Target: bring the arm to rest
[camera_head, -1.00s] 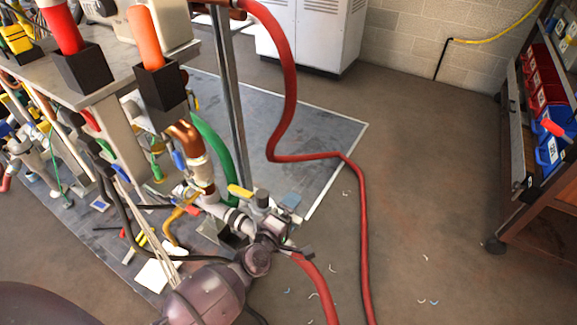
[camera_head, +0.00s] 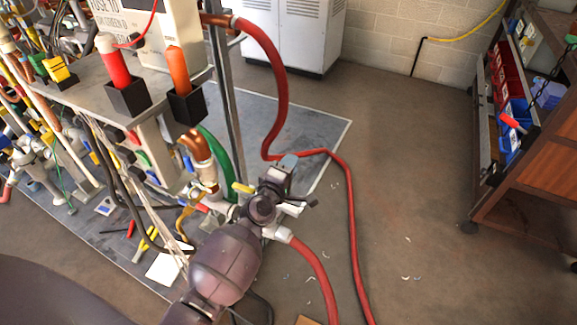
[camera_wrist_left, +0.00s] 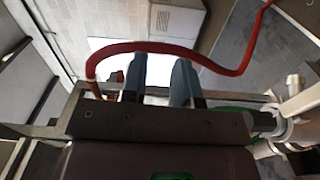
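My left arm (camera_head: 225,264) reaches up from the bottom of the head view. Its gripper (camera_head: 288,163) is in front of the pipework and overlaps the red hose in the picture; I cannot tell how far apart they are. In the left wrist view the two blue-grey fingers of this gripper (camera_wrist_left: 161,64) stand apart with nothing held between them. A red hose (camera_wrist_left: 190,52) passes across the view by the fingertips. My right gripper is not in view.
The heater stand carries a metal shelf (camera_head: 75,92), pipes and valves at the left. A red hose (camera_head: 353,225) runs over the floor. A rack with bins (camera_head: 510,135) stands at the right, a white cabinet (camera_head: 290,35) at the back. Open floor (camera_head: 405,180) lies between.

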